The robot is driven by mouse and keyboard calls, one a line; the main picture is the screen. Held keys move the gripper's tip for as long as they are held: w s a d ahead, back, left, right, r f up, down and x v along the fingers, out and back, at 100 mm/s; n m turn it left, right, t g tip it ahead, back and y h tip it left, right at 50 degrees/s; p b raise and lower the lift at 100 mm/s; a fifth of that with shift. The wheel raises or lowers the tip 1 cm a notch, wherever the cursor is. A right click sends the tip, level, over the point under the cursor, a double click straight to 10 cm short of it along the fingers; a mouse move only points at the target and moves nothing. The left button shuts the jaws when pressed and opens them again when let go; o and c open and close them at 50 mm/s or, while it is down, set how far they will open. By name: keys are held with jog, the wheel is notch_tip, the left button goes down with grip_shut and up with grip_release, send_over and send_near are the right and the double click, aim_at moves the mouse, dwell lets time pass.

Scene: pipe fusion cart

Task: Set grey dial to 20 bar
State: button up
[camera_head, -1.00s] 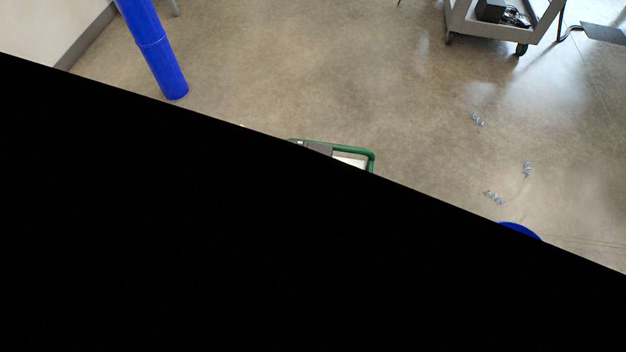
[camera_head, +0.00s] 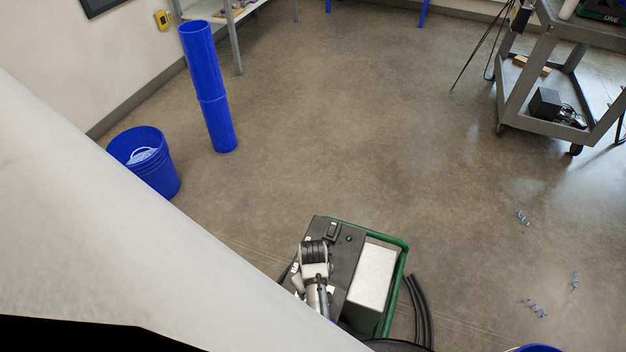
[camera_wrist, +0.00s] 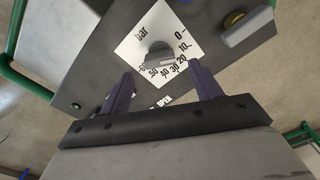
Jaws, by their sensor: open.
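The grey dial (camera_wrist: 160,54) sits on a white scale plate (camera_wrist: 138,42) marked "bar", with numbers from 0 at the upper right round past 20 and 30 to the lower left. Its exact setting is too small to read. My gripper (camera_wrist: 160,69) is open in the wrist view, with one dark finger on each side just below the dial. The fingers look apart from the dial, but I cannot tell the depth gap. In the head view the panel unit (camera_head: 345,247) with a green frame stands at the bottom centre, and the dial cannot be made out there.
A second grey knob (camera_wrist: 248,27) with a brass-coloured base sits right of the scale. Green frame tubing (camera_wrist: 24,84) borders the panel. In the head view, a blue bucket (camera_head: 147,165) and blue pipe (camera_head: 212,95) stand left, and a grey cart (camera_head: 512,105) stands right.

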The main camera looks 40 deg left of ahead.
notch_tip(320, 180, down, 5)
dwell(0.3)
jog(key=c, duration=1)
jog(key=shift+m, duration=0.3)
jog(key=shift+r+m+p, duration=0.1)
jog(key=shift+m+p, duration=0.7)
jog(key=shift+m, duration=0.1)
jog(key=shift+m+p, duration=0.65)
jog(key=shift+m, duration=1.05)
